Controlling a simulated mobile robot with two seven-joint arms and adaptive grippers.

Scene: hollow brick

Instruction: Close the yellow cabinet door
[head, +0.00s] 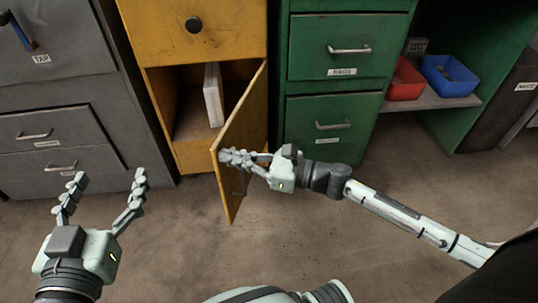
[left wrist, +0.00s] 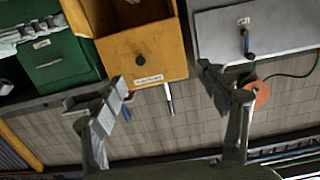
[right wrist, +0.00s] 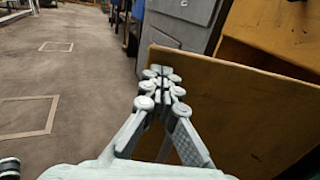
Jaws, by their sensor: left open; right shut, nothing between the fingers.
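The yellow cabinet (head: 222,158) stands in the middle of the head view with its lower compartment open. Its yellow door (head: 237,141) is hinged on the right and swung out toward me. A dark handle (head: 241,182) shows on the door. My right gripper (head: 228,156) is shut and empty, with its fingertips at the door's free edge. The door also fills the right of the right wrist view (right wrist: 240,108), close beside the fingers; I cannot tell if they touch. My left gripper (head: 107,182) is open and empty, left of the door and apart from it.
A white board-like object (head: 213,95) stands inside the compartment. A grey cabinet (head: 50,125) is on the left and a green drawer cabinet (head: 335,112) on the right. Red (head: 405,80) and blue (head: 448,76) bins sit on a shelf. The floor in front is clear.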

